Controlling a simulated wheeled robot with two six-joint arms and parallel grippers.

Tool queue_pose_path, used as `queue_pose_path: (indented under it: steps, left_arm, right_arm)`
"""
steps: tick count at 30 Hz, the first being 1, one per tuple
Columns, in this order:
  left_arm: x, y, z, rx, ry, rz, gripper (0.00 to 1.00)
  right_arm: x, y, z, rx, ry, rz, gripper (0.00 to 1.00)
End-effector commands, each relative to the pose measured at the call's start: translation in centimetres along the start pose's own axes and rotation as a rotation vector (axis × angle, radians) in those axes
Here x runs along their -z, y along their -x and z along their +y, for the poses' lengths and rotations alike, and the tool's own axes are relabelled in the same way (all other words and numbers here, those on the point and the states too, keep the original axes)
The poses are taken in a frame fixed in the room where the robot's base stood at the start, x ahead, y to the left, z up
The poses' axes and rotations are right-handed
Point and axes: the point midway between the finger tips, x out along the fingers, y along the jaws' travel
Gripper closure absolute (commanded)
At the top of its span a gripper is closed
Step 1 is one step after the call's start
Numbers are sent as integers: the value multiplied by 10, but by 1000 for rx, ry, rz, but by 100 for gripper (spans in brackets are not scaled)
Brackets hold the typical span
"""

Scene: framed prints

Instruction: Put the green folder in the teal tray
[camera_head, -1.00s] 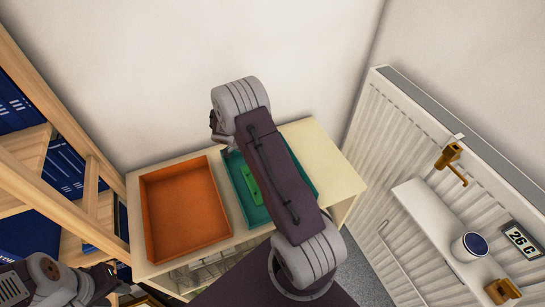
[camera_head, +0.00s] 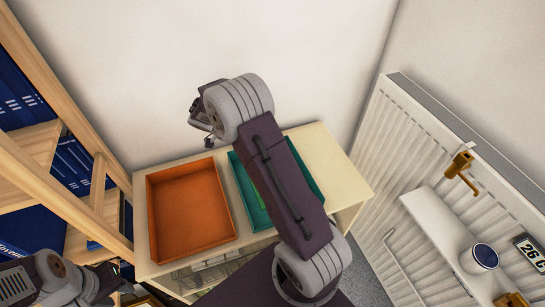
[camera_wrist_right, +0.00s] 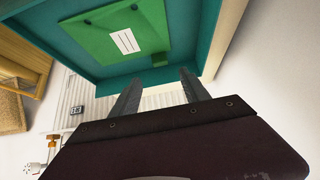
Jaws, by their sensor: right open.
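The green folder (camera_wrist_right: 115,38), with a white label, lies inside the teal tray (camera_wrist_right: 205,45) in the right wrist view. In the head view the teal tray (camera_head: 241,187) stands on the cabinet, and my right arm hides most of the folder, leaving only a green sliver. My right gripper (camera_wrist_right: 162,75) is open and empty, with its fingers apart from the folder. In the head view the right gripper (camera_head: 204,118) is above and behind the trays, partly hidden by its wrist. My left gripper (camera_head: 112,280) is low at the left, and its jaws are unclear.
An orange tray (camera_head: 190,208), empty, stands left of the teal tray on the pale wooden cabinet (camera_head: 335,170). A wooden shelf (camera_head: 75,140) with blue binders is at the left. A white radiator (camera_head: 400,150) and a small ledge (camera_head: 440,225) are at the right.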

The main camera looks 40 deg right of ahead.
Motion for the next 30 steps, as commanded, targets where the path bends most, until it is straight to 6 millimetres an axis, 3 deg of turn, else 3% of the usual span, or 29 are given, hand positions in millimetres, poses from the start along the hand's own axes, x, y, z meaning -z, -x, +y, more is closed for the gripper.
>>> queue_pose_path:
  steps: [3, 8, 11, 16, 21, 25, 30]
  left_arm:
    - [0, -1, 0, 0, 0, 0, 64]
    - [0, -1, 0, 0, 0, 0, 64]
    - [0, -1, 0, 0, 0, 0, 64]
    - [0, -1, 0, 0, 0, 0, 64]
    - [0, -1, 0, 0, 0, 0, 64]
    - [0, -1, 0, 0, 0, 0, 64]
    - [0, -1, 0, 0, 0, 0, 64]
  right_arm:
    - [0, 13, 0, 1, -1, 0, 46]
    - [0, 18, 0, -1, 2, -2, 46]
    - [-6, 20, 10, -2, 104, -44, 46]
    - [-42, 37, 70, 92, 687, -287, 46]
    - [-76, 58, 134, 383, 1285, -447, 46]
    - [-88, 65, 165, 587, 1569, -442, 46]
    - [-92, 68, 179, 706, 1720, -403, 46]
